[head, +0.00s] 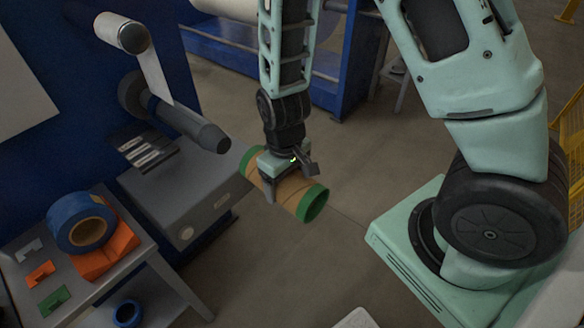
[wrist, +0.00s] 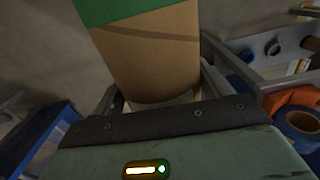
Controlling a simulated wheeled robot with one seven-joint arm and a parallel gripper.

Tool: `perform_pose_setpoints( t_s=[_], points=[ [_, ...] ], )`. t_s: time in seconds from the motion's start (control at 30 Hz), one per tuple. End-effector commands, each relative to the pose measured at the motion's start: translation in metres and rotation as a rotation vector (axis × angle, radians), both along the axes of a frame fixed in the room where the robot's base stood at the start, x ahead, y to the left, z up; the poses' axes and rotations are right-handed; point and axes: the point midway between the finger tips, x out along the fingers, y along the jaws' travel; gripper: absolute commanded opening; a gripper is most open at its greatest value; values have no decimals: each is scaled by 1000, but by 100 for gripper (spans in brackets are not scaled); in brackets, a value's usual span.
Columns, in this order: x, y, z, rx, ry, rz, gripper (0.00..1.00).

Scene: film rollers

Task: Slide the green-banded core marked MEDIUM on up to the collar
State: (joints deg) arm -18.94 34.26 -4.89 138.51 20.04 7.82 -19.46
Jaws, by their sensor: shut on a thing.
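The green-banded core (head: 313,200) is a brown cardboard tube with a green band at each end. My gripper (head: 285,186) is shut on it near its middle and holds it in the air, tilted with its right end lower. In the wrist view the core (wrist: 150,60) fills the upper middle, with one green band at the top edge. No MEDIUM marking is readable. The grey shaft (head: 190,128) sticks out of the blue machine to the left of the core, with a wider dark collar (head: 132,92) at its inner end. The core is apart from the shaft.
A grey cabinet (head: 180,205) stands below the shaft. A side table (head: 150,245) at lower left bears a blue-wrapped roll (head: 82,222) on an orange cradle (head: 118,250), with small coloured blocks. A white web runs from an upper roller (head: 120,33).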

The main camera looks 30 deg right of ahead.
Motion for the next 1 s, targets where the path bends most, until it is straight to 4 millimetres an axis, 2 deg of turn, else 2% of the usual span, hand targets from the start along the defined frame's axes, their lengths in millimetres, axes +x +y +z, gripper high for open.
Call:
perform_pose_setpoints(
  t_s=[0.03, 0.1, 0.27, 0.8, 1.0],
  points=[
    [-8, 7, 15, 1, -2, 26, 44],
    [-15, 12, 22, 1, -1, 47, 44],
    [-17, 17, 26, 2, 0, 63, 44],
    [36, 33, 26, 1, -1, 61, 44],
    [49, 38, 25, 2, 0, 61, 44]
  ],
)
